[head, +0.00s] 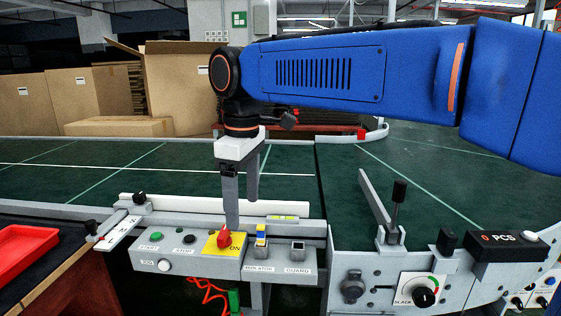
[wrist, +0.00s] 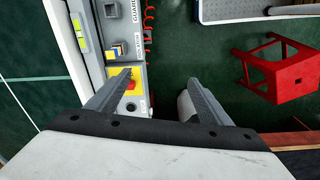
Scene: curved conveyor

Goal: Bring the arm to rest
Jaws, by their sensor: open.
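My arm (head: 340,72) reaches in from the right in the head view, its blue link roughly level above the conveyor. My gripper (head: 242,212) hangs from its end, pointing down, with one finger in front of the other. The switch (wrist: 131,84) shows beside the left finger there. I cannot tell whether a finger touches the switch.
The green conveyor belt (head: 420,165) curves behind the control box (head: 180,262). A lever (head: 396,210) and a counter box (head: 510,246) stand to the right. A red tray (head: 25,250) lies at left. Cardboard boxes (head: 180,90) stand behind. The wrist view shows a red stool (wrist: 277,70).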

